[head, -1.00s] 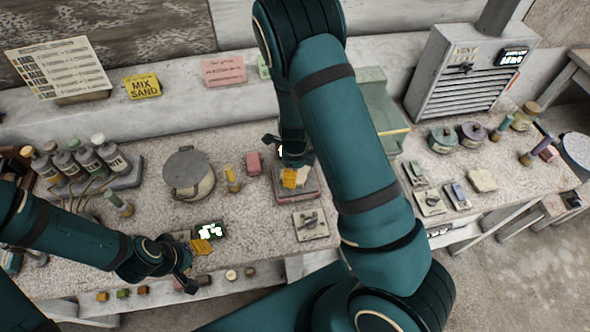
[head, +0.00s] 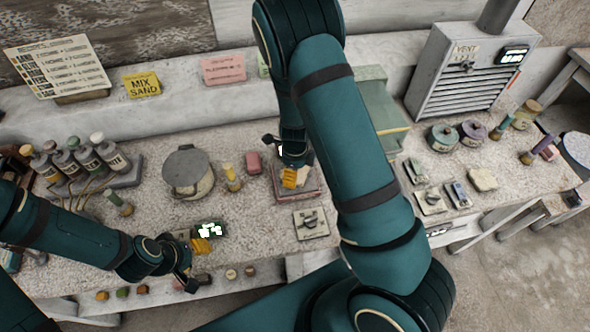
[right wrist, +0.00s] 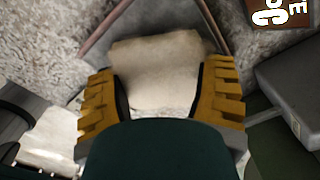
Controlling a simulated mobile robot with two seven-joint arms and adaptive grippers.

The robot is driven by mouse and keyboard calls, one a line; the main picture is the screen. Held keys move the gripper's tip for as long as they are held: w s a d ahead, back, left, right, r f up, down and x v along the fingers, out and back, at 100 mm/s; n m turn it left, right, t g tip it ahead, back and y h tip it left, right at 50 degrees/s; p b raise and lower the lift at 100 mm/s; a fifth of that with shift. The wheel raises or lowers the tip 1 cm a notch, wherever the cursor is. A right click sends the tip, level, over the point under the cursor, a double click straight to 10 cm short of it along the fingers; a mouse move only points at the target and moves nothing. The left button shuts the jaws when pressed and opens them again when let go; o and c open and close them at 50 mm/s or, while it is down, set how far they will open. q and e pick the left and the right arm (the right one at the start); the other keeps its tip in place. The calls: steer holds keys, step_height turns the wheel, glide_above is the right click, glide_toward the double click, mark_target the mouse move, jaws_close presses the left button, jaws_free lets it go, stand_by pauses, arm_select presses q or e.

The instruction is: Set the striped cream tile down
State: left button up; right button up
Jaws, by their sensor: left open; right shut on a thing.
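My right gripper (right wrist: 163,105) has its yellow fingers on either side of a cream tile (right wrist: 157,68) and is shut on it. In the right wrist view the tile shows pale and plain; I cannot make out stripes. In the head view the right gripper (head: 292,178) is low over a pink-rimmed tray (head: 283,197), with a little of the tile showing beside the fingers. I cannot tell whether the tile touches the tray. My left gripper (head: 204,238) is open and empty near the bench's front edge, beside a small lit display (head: 212,229).
A lidded pot (head: 188,173) is further left. A plate with a knob (head: 310,223) lies in front. A green box (head: 385,110) stands behind my right arm.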

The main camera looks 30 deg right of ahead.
arm_select(q)
steer(key=shift+f, duration=0.2)
arm_select(e)
steer(key=shift+f, duration=0.3)
steer(key=o, duration=1.3)
steer(key=shift+c, duration=0.2)
arm_select(q)
steer(key=shift+r+p, duration=1.8)
steer(key=shift+r, duration=0.2)
arm_select(e)
steer(key=shift+r, duration=2.05)
steer(key=shift+f, duration=0.1)
